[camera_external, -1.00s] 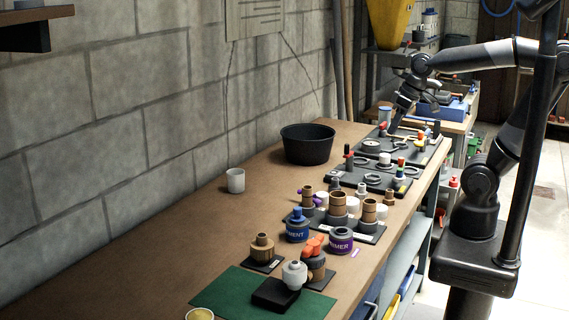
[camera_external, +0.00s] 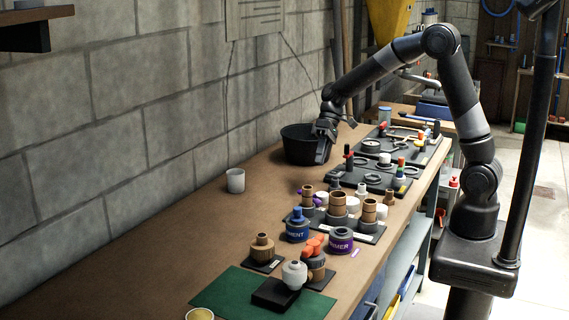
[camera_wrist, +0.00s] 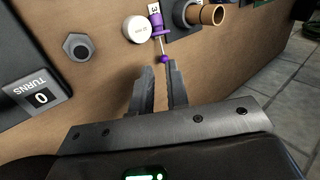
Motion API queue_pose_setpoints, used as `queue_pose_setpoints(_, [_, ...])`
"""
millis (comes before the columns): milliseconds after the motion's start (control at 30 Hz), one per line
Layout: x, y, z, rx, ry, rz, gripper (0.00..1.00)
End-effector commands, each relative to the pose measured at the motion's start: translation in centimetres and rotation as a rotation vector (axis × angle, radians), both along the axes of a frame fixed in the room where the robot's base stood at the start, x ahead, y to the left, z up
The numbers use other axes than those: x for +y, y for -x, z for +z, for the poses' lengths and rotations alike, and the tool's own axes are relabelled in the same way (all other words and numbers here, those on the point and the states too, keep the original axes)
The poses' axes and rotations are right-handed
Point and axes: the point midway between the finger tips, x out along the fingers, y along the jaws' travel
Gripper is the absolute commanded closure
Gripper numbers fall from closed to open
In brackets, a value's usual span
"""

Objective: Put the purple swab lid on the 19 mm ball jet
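The purple swab lid (camera_wrist: 156,20) lies on its side in the wrist view, its thin stem and purple ball end (camera_wrist: 164,59) pointing toward my fingertips. A white round piece (camera_wrist: 138,28) touches or nearly touches it; its small upside-down print seems to read 19 mm, so it may be the ball jet, but I cannot be sure. My gripper (camera_wrist: 160,66) is open and empty, with the ball end just beyond its tips. In the external view, my gripper (camera_external: 321,155) hangs in front of the black tub, and purple bits (camera_external: 317,202) show among the fittings.
A grey hex fitting (camera_wrist: 78,46), a TURNS counter (camera_wrist: 38,96) and a brown fitting (camera_wrist: 211,13) stand nearby. The black tub (camera_external: 295,140), blue cement can (camera_external: 297,228) and purple primer can (camera_external: 341,243) are on the bench. Bare bench lies left of the fittings.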

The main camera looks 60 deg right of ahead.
Motion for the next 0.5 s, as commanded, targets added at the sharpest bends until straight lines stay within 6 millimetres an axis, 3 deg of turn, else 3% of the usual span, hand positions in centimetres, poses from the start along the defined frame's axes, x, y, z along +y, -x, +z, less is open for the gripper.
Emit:
queue_pose_setpoints(200, [0.5, -1.4, -1.8, 0.018, -0.042, 0.002, 0.85])
queue_pose_setpoints(500, [3.1, -1.2, -5.2, 0.019, -0.043, 0.004, 0.85])
